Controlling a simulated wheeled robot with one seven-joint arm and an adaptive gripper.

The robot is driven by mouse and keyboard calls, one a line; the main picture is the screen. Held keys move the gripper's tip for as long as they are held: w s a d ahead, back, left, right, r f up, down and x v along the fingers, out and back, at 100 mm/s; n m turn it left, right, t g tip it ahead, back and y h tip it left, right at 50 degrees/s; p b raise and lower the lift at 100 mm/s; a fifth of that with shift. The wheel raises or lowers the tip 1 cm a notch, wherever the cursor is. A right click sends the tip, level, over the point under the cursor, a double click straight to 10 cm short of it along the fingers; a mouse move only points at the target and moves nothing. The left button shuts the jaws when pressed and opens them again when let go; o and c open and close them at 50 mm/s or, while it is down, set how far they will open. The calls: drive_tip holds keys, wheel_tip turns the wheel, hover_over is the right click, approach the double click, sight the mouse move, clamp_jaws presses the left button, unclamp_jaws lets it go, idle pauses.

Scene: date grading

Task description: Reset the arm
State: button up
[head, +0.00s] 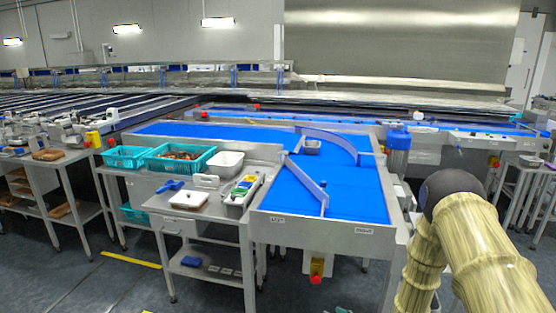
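My arm (466,240) rises at the right edge, with pale yellow, bamboo-like links and a dark round joint. It is bent at the dark joint, and its lower part runs out of the bottom of the picture. My gripper is not in view, so its fingers and anything in them cannot be seen. The arm stands to the right of the blue conveyor and appears apart from it, though the exact gap is hard to judge.
A blue conveyor (348,204) with angled guides fills the middle. Dark floor (90,285) is open at lower left.

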drive_tip(key=s+f+m+g+h+b, duration=0.1)
drive_tip(key=s+f+m+g+h, duration=0.15)
drive_tip(key=s+f, duration=0.65)
drive_tip(key=s+f+m+g+h+b, duration=0.15)
drive_tip(key=s+f+h, duration=0.25)
drive_tip(key=s, duration=0.9)
drive_tip(key=s+d+g+h, duration=0.1)
drive_tip(key=s+g, duration=0.2)
drive_tip(key=s, duration=0.8)
drive_tip(key=s+d+f+g+h+b, duration=0.1)
drive_tip(key=s+d+g, duration=0.1)
drive_tip(key=s, duration=1)
drive_tip(key=shift+s+d+g+h, duration=0.15)
drive_tip(key=shift+d+g+h, duration=0.2)
drive_tip(key=shift+g, duration=0.55)
